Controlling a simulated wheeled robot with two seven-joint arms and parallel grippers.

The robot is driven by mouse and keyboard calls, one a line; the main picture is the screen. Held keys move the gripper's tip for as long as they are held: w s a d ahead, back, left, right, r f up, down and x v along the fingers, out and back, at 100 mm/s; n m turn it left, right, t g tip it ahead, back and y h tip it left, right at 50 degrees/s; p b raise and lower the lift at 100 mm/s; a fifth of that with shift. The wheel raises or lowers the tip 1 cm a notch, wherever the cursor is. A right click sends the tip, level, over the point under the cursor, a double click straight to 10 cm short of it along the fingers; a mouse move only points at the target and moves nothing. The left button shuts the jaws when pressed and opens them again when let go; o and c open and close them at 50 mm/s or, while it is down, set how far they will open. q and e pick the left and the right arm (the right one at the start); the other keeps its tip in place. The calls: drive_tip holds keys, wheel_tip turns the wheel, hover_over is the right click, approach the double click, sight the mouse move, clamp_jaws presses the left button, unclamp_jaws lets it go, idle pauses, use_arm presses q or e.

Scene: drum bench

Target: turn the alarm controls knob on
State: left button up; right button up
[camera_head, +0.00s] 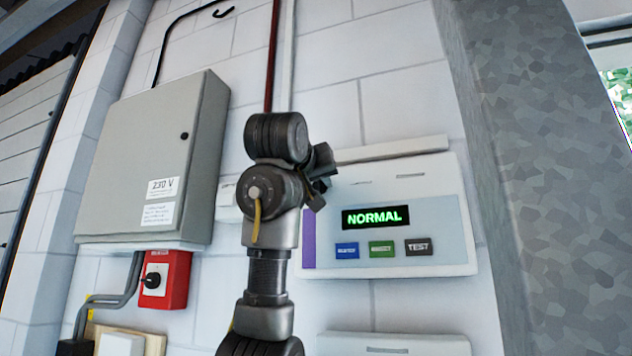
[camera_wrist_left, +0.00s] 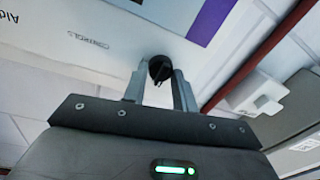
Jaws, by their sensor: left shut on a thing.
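In the left wrist view a small black knob (camera_wrist_left: 160,69) sticks out of a white panel (camera_wrist_left: 90,22) marked CONTROLS, seen tilted. My left gripper (camera_wrist_left: 160,78) has its two fingers on either side of the knob, shut on it. In the head view my left gripper (camera_head: 320,178) is at the left edge of the white alarm panel (camera_head: 446,184), partly behind my own wrist. The knob is hidden there. The panel's display (camera_head: 375,217) reads NORMAL in green. My right gripper is in neither view.
A grey 230 V cabinet (camera_head: 150,140) hangs to the left. Below it is a red box (camera_head: 176,280) with a black rotary switch. A red pipe (camera_head: 271,60) runs up the wall. A grey metal column (camera_head: 540,150) stands to the right.

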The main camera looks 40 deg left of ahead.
use_arm(q)
drive_tip(key=shift+f, duration=0.1)
drive_tip(key=m+b, duration=0.2)
drive_tip(key=shift+f+m, duration=0.15)
drive_tip(key=shift+m, duration=0.25)
drive_tip(key=m+b, duration=0.3)
drive_tip(key=m, duration=0.2)
drive_tip(key=shift+d+m+t, duration=0.1)
drive_tip(key=shift+m+t, duration=0.3)
drive_tip(key=m+b, duration=0.1)
drive_tip(key=m, duration=0.3)
drive_tip(key=shift+f+m+h+b, duration=0.1)
drive_tip(key=shift+m+h+b, duration=0.2)
drive_tip(key=shift+m+b, duration=0.65)
drive_tip(key=shift+m, duration=1.85)
drive_tip(key=shift+t+h, duration=0.3)
drive_tip(key=o, duration=1)
drive_tip(key=shift+c, duration=0.2)
